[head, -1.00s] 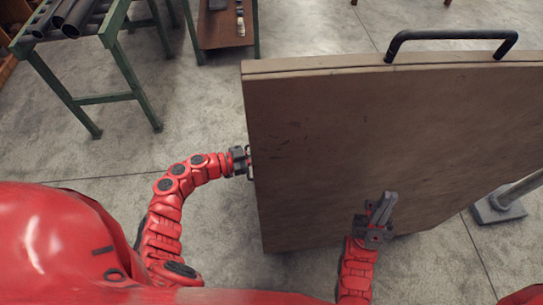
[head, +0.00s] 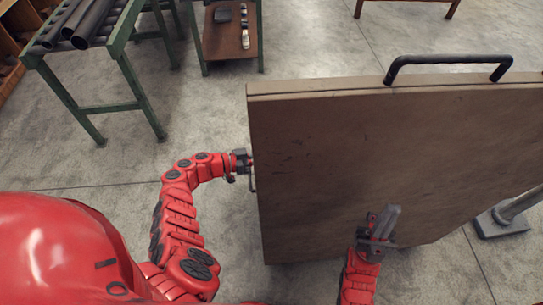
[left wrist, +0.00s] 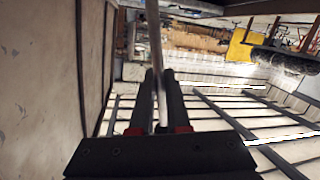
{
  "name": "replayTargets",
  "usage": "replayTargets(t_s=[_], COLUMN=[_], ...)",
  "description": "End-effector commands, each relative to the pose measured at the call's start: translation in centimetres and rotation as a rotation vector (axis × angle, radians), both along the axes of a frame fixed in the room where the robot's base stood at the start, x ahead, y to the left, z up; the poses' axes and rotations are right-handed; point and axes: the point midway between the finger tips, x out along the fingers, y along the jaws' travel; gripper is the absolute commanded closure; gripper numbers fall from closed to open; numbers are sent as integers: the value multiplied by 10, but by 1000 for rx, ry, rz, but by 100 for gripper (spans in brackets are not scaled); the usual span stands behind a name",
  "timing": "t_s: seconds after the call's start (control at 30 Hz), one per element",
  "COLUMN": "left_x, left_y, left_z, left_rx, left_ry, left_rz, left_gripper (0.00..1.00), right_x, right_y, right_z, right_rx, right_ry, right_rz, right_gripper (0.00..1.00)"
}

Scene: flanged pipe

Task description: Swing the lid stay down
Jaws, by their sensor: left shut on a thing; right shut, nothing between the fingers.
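The lid (head: 330,160) is a large brown panel standing up in front of me, with a black bar handle (head: 450,60) on its top edge. The lid stay (left wrist: 155,65) shows in the left wrist view as a thin pale rod running up between the fingers. My left gripper (head: 248,162) is at the lid's left edge, shut on the stay; the lid hides most of the stay in the head view. In the left wrist view its dark fingers (left wrist: 160,100) flank the rod. My right gripper (head: 385,222) is shut and empty, in front of the lid's lower face.
A green-framed table (head: 115,50) with dark pipes (head: 88,22) stands at the upper left. A grey post base (head: 500,222) is right of the lid. The floor left of the lid is clear.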

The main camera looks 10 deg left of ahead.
Motion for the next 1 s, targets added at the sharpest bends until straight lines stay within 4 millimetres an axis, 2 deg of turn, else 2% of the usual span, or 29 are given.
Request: replayTargets(t_s=[0.2, 0.23, 0.37, 0.4, 0.77, 0.87, 1.0], left_x=[0, 0, 0, 0, -3, -9, -24], left_y=[0, 0, 0, 0, 5, 18, 47], left_z=[-1, -1, -1, -1, -1, -1, 1], left_rx=[2, 2, 1, 1, 1, 3, 4], left_ry=[1, 1, 0, 0, 0, 1, 1], left_rz=[1, 1, 1, 1, 1, 1, 5], left_gripper=[100, 80, 57, 55, 55, 55, 55], right_x=[0, 0, 0, 0, 0, 0, 0], right_y=[0, 0, 0, 0, 0, 0, 0], right_z=[0, 0, 0, 0, -2, -6, -15], right_rx=[0, 0, 0, 0, 0, 0, 0], right_ry=[0, 0, 0, 0, 0, 0, 0], right_rz=[0, 0, 0, 0, 0, 0, 0], right_gripper=[100, 100, 100, 100, 100, 100, 100])
